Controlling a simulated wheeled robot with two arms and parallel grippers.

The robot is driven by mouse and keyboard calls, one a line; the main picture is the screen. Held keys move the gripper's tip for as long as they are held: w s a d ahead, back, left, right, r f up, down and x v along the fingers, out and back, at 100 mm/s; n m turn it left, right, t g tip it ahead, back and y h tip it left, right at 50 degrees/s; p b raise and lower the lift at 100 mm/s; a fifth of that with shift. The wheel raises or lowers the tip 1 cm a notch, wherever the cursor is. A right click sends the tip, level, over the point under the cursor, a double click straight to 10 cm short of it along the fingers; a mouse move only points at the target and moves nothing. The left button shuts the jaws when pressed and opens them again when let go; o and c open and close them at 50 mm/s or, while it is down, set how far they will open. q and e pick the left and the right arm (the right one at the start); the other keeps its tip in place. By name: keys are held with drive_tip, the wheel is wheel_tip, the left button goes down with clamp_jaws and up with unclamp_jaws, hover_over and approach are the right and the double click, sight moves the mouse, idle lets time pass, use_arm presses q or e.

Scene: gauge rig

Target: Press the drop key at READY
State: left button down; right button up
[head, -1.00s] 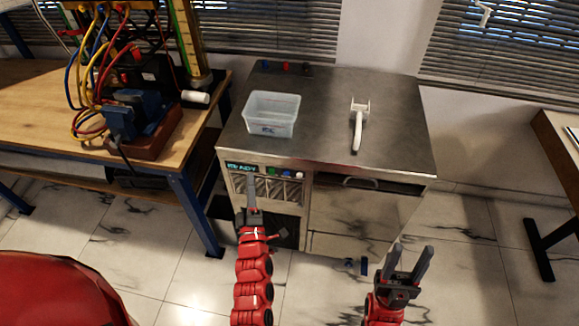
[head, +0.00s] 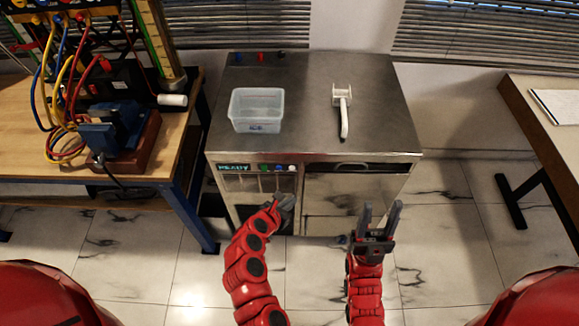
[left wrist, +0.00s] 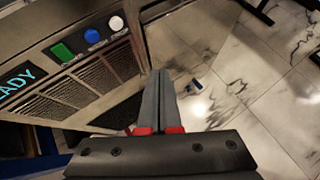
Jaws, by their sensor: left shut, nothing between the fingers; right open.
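The metal cabinet's front panel has a lit display (head: 234,168) reading READY; it also shows in part in the left wrist view (left wrist: 17,80). Right of it sit a green key (left wrist: 62,52), a blue key (left wrist: 92,36) and a white key (left wrist: 117,23); their labels are too small to read. My left gripper (head: 286,202) is shut and empty, in front of and below the keys in the head view. In the left wrist view its fingertips (left wrist: 160,75) are apart from the keys, nearest the white one. My right gripper (head: 381,212) is open and empty in front of the cabinet.
On the cabinet top (head: 310,90) are a clear plastic bin (head: 257,127) and a white-handled tool (head: 343,112). A wooden bench (head: 60,155) with wired equipment stands at left. Another table (head: 545,115) is at right.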

sight(292, 168)
use_arm(q)
drive_tip(key=shift+w, duration=0.1)
drive_tip(key=w+b, duration=0.2)
drive_tip(key=w, duration=0.6)
drive_tip(key=shift+w, duration=0.35)
idle(1.9)
drive_tip(key=shift+w, duration=0.4)
drive_tip(key=shift+w, duration=0.4)
idle(0.5)
drive_tip(key=shift+s, duration=0.1)
drive_tip(key=shift+s+p, duration=0.4)
drive_tip(key=shift+s, duration=0.35)
